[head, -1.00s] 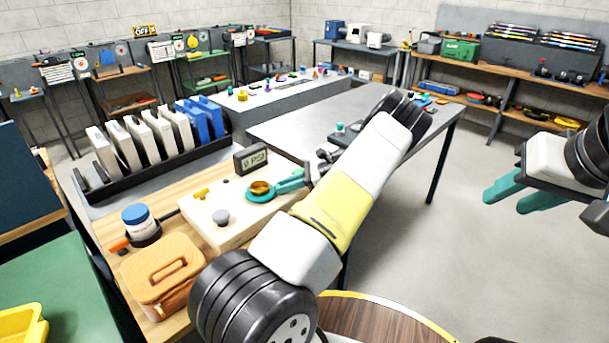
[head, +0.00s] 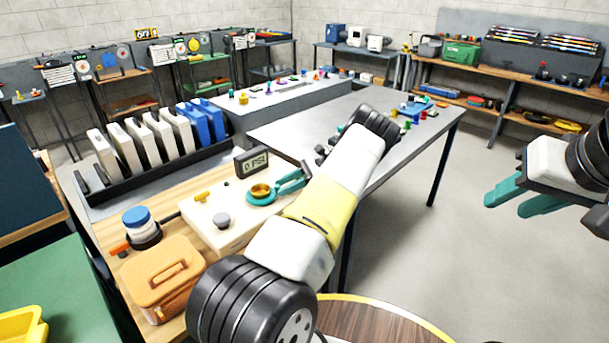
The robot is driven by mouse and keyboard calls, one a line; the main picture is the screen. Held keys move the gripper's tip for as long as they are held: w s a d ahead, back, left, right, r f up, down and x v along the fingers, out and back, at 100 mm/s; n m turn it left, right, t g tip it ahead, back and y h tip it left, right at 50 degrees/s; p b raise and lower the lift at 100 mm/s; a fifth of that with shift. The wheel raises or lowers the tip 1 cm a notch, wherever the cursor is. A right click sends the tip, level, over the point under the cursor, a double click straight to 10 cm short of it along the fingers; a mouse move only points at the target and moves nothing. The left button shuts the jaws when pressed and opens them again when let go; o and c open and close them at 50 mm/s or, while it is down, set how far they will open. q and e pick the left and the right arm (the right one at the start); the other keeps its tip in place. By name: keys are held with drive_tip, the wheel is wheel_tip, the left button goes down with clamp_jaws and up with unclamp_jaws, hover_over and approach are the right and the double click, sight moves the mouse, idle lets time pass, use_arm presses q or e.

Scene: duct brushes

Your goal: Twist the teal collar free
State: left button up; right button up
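The teal collar (head: 254,198) is a ring around a brass-coloured round fitting (head: 261,190) on top of a cream block (head: 213,222) on the wooden bench. My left gripper (head: 280,187) has teal fingers at the right side of the collar. Its fingers look spread apart with nothing between them, and the tips are close to the collar's rim; whether they touch I cannot tell. My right gripper (head: 503,202) is open and empty at the right, above the floor, far from the bench.
A gauge (head: 251,162) reading "0 PSI" stands behind the collar. The block also bears a yellow tap (head: 202,196) and a grey knob (head: 221,220). A blue-lidded jar (head: 137,218) and an orange case (head: 163,272) stand to the left. A grey table (head: 300,130) stands behind my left arm.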

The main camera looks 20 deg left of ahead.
use_arm(q)
drive_tip(key=v, duration=0.7)
drive_tip(key=shift+w+d+r, duration=0.15)
drive_tip(key=shift+w+d, duration=0.1)
drive_tip(key=shift+d, duration=0.05)
drive_tip(key=s+d+r+n+t+h, duration=0.3)
drive_tip(key=s+r+h, duration=0.25)
drive_tip(key=r, duration=0.45)
drive_tip(key=s+d+r+n+t+h, duration=0.2)
drive_tip(key=s+r+n+t+h, duration=0.3)
drive_tip(key=r, duration=0.6)
drive_tip(key=s+d+r+t, duration=0.2)
drive_tip(key=s+d, duration=0.2)
drive_tip(key=s, duration=0.3)
drive_tip(key=s+d+r+n+t+h, duration=0.1)
drive_tip(key=s+d+r+t, duration=0.1)
drive_tip(key=s+d, duration=0.2)
drive_tip(key=s+d+r+n+t+h, duration=0.1)
drive_tip(key=s+d, duration=0.3)
drive_tip(key=s, duration=0.6)
drive_tip(key=shift+s+r+t, duration=0.15)
drive_tip(key=shift+r+t, duration=0.45)
drive_tip(key=shift+r, duration=0.05)
